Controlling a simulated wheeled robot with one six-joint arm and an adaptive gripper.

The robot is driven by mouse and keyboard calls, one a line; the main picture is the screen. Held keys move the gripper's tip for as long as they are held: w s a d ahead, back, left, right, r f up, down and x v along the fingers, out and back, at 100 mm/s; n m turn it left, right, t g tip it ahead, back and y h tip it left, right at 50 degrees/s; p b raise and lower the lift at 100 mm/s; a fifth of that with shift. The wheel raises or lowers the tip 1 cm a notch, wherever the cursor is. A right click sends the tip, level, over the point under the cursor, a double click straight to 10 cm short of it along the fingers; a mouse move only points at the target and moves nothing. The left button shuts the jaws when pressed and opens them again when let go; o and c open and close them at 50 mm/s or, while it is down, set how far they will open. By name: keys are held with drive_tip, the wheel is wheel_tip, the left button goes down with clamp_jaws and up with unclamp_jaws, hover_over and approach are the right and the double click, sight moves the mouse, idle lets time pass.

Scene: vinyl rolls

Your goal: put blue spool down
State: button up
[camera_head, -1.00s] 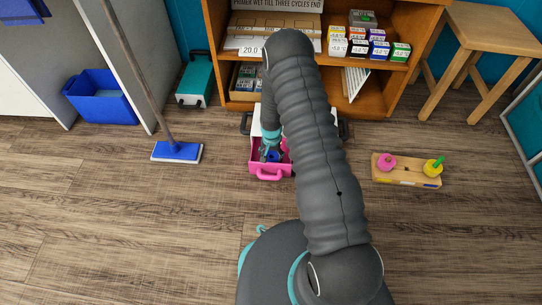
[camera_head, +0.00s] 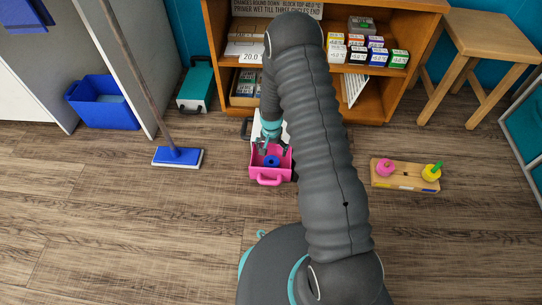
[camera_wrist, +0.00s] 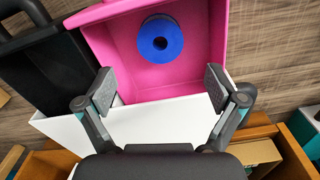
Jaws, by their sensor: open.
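The blue spool (camera_head: 272,161) lies inside a pink open box with a handle (camera_head: 269,180). In the wrist view the blue spool (camera_wrist: 160,39) shows its round face and dark centre hole, on the floor of the pink box (camera_wrist: 113,40), near the side farther from my fingers. My gripper (camera_head: 270,147) is at the back of the pink box in the head view. In the wrist view my gripper (camera_wrist: 160,92) has its fingers spread wide, with nothing between them, apart from the spool.
A white surface (camera_wrist: 160,121) adjoins the pink box, with a black case (camera_wrist: 45,65) beside it. The wooden shelf (camera_head: 376,103) stands behind. A wooden board (camera_head: 404,182) with pink and yellow spools lies right. A mop (camera_head: 178,156) stands left. Floor in front is clear.

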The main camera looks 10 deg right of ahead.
drive_tip(key=s+r+n+t, duration=0.1)
drive_tip(key=s+r, duration=0.2)
drive_tip(key=r, duration=1.4)
drive_tip(key=s+r+n+t, duration=0.15)
drive_tip(key=s+r, duration=0.25)
drive_tip(key=r, duration=1.2)
drive_tip(key=s+r+n+t, duration=0.1)
drive_tip(key=s+r, duration=0.6)
drive_tip(key=s, duration=0.4)
drive_tip(key=s+r+n+t, duration=0.2)
drive_tip(key=s+r, duration=0.6)
drive_tip(key=s, duration=0.4)
drive_tip(key=shift+r, duration=0.1)
wheel_tip(320, 180, up, 6)
drive_tip(key=p, duration=0.6)
drive_tip(key=shift+p, duration=0.35)
